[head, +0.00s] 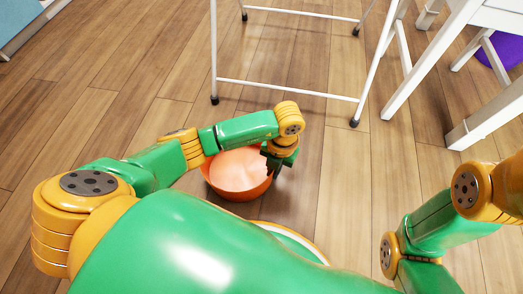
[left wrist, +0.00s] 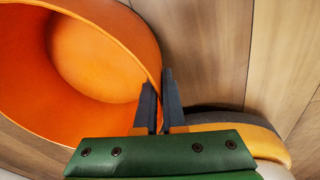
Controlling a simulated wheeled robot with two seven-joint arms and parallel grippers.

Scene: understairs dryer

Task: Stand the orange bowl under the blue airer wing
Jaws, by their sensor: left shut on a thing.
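The orange bowl (head: 236,170) is upright, at the floor or just above it; I cannot tell which. In the left wrist view the bowl (left wrist: 95,50) fills the upper left. My left gripper (head: 277,162) is at the bowl's right side, its dark fingers (left wrist: 160,100) shut on the rim. A white tubular frame (head: 290,86) with dark feet, perhaps the airer, stands just beyond the bowl. Its top is out of view, and I cannot make out a blue wing on it. My right arm shows at the right edge; its gripper is out of view.
White wooden legs (head: 425,65) of furniture stand at the right, with a purple object (head: 502,50) behind them. A pale blue, white-edged thing (head: 18,22) lies at the top left corner. The wooden floor (head: 110,70) is clear at left and between the frame's legs.

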